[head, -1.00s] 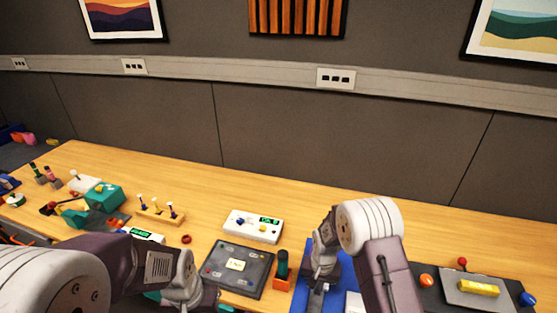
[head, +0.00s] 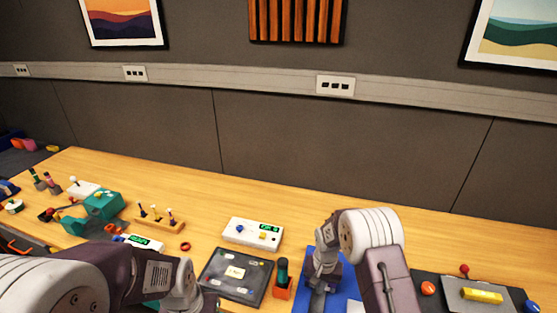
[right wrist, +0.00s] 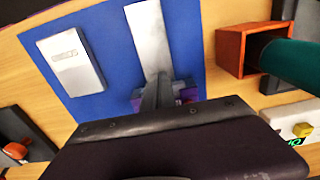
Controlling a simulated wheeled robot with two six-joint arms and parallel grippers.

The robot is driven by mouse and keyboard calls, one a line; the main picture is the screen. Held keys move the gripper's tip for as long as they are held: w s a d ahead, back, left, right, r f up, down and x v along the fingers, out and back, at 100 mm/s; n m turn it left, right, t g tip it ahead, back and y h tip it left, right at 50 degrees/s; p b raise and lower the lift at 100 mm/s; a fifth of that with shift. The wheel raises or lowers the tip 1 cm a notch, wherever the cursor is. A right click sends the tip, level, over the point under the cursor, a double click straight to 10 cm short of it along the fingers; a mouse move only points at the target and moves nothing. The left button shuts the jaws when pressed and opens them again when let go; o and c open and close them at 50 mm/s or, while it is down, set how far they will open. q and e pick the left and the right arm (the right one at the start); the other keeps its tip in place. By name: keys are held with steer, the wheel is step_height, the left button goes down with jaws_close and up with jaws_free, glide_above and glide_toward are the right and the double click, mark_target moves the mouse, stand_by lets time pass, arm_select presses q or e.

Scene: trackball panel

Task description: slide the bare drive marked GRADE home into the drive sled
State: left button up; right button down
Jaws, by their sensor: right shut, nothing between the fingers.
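A pale rectangular block with a small label (right wrist: 72,60), likely the bare drive, lies on the blue mat (right wrist: 108,40); its lettering is too small to read. A long light-grey metal strip (right wrist: 150,38) lies beside it; I cannot tell whether it is part of the drive sled. My right gripper (right wrist: 157,92) is shut and empty over the mat, its fingertips by the near end of the strip. In the head view this gripper (head: 320,285) hides part of the mat. My left arm's wrist shows at the lower left; its fingers cannot be made out.
An orange holder (head: 283,292) with a dark teal handle stands just left of the mat. A dark panel (head: 236,272) and a white box with a green display (head: 253,231) are farther left. A grey panel with a yellow bar (head: 482,297) lies right. The back table strip is clear.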

steer(key=shift+w+d, duration=0.15)
steer(key=shift+w, duration=0.25)
steer(key=shift+r, duration=0.1)
step_height(320, 180, up, 7)
steer(key=s+p, duration=0.1)
steer(key=p, duration=0.4)
steer(key=shift+p, duration=0.4)
